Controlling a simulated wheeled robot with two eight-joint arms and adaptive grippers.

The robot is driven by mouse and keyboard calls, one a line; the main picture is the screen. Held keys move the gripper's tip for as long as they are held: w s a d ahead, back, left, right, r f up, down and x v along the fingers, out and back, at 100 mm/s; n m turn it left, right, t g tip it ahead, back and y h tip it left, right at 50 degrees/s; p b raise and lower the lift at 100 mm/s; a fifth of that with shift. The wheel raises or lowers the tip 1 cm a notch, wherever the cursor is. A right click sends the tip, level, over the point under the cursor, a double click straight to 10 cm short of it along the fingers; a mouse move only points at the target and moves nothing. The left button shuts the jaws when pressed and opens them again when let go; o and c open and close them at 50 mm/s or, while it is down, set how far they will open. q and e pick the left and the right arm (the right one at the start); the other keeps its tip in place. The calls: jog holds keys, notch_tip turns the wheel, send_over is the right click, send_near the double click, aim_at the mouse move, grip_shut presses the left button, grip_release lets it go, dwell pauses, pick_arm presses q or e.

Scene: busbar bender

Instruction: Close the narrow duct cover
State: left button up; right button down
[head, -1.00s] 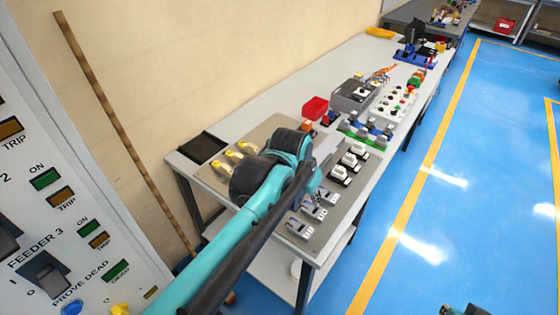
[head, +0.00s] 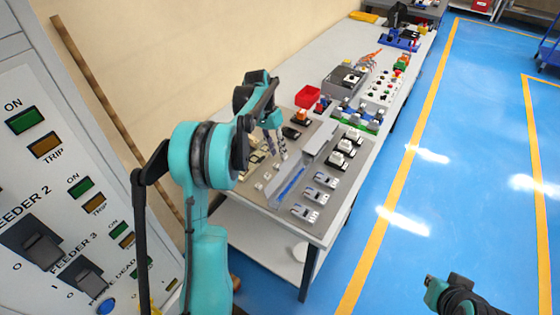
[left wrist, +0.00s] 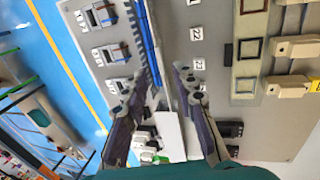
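A grey panel (head: 325,212) lies on the workbench. A narrow slotted duct (head: 290,186) with a blue inside runs along its middle; it also shows in the left wrist view (left wrist: 150,45). A light grey strip, which looks like the duct cover (head: 319,140), stands at the duct's far end and shows pale in the left wrist view (left wrist: 172,130). My left gripper (head: 276,146) is above the panel, beside the cover; in its wrist view (left wrist: 157,82) the fingers are spread with nothing gripped. My right gripper (head: 432,285) is at the lower right, away from the bench; its fingers are unclear.
Switch modules (head: 315,197) line the panel's right side. A control cabinet (head: 60,190) is close at left.

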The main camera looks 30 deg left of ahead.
aim_at(283, 170)
pick_arm(q)
jog(key=b+x, duration=0.1)
jog(key=x, duration=0.3)
jog(key=shift+d+f, duration=0.1)
jog(key=shift+f, duration=0.2)
grip_shut()
